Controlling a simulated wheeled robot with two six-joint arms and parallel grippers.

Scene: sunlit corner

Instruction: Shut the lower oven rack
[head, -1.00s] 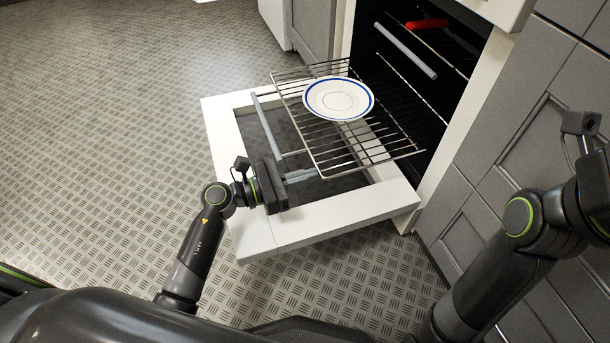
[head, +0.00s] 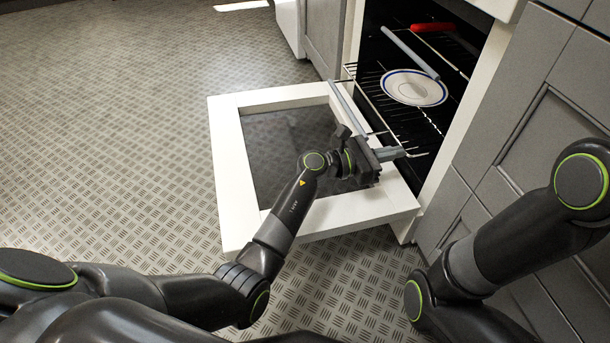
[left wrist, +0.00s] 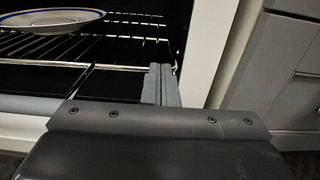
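The lower oven rack (head: 381,108) is a wire shelf with a grey bar handle (head: 346,108) along its front. It is mostly inside the oven, its front edge and handle still standing out over the open door. A white plate with a blue rim (head: 414,87) lies on it and also shows in the left wrist view (left wrist: 50,18). My left gripper (head: 396,153) is at the near end of the rack's front, over the door. Its fingers (left wrist: 161,85) look closed together with nothing between them. Whether they touch the rack is unclear. My right gripper is out of view.
The white-framed oven door (head: 232,165) is folded down flat in front of the oven. The upper rack's grey handle (head: 411,53) and a red object (head: 433,27) are above the plate. Grey cabinets (head: 555,125) stand right. The patterned floor (head: 120,130) is clear.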

